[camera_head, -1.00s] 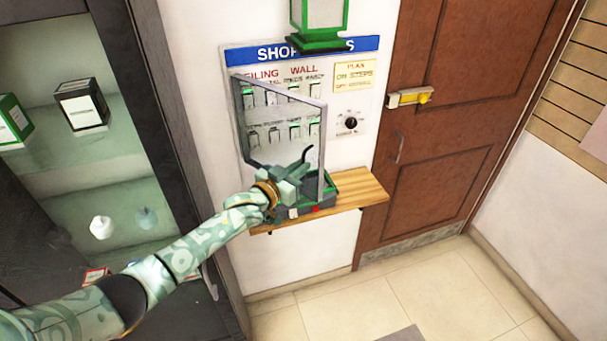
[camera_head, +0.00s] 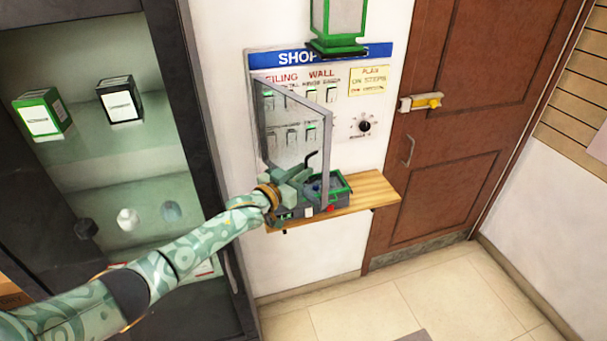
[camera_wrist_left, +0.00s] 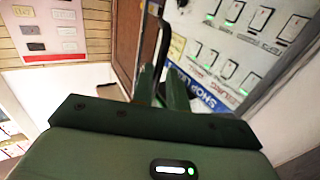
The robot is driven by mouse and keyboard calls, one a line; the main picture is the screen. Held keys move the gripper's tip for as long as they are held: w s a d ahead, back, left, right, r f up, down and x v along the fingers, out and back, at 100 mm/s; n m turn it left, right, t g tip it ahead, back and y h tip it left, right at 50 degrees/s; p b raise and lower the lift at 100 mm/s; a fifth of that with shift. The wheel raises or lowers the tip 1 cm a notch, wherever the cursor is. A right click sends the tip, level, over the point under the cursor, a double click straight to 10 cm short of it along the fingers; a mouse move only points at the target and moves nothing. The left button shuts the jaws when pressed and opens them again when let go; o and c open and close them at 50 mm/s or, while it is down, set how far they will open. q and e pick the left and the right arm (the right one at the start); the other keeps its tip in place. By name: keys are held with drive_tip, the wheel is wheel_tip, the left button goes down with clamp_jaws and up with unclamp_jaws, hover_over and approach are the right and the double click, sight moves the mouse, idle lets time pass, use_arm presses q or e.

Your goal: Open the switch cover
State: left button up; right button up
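The switch cover (camera_head: 295,132) is a clear panel in a grey frame over the wall panel of switches (camera_head: 343,90). In the head view it stands swung out at an angle, its right edge away from the wall. My left gripper (camera_head: 299,178) is at the cover's lower part, left of its right edge. A dark curved bar (camera_wrist_left: 164,48) rises by its green fingertips in the left wrist view. The fingers show a small gap, but whether they grip the bar is unclear. My right gripper is not in view.
A wooden shelf (camera_head: 370,188) below the panel holds a grey-green box (camera_head: 335,192). A green lantern (camera_head: 337,25) hangs above. A dark cabinet (camera_head: 185,80) stands left and a brown door (camera_head: 445,140) right.

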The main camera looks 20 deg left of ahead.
use_arm(q)
drive_tip(key=shift+o, duration=1.4)
drive_tip(key=shift+w+a+r, duration=0.25)
drive_tip(key=shift+a, duration=0.4)
drive_tip(key=shift+f, duration=0.25)
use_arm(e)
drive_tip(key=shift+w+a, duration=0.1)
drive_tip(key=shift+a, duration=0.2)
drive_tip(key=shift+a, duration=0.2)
use_arm(q)
drive_tip(key=shift+s, duration=0.1)
drive_tip(key=v, duration=1.6)
drive_tip(key=shift+b, duration=0.3)
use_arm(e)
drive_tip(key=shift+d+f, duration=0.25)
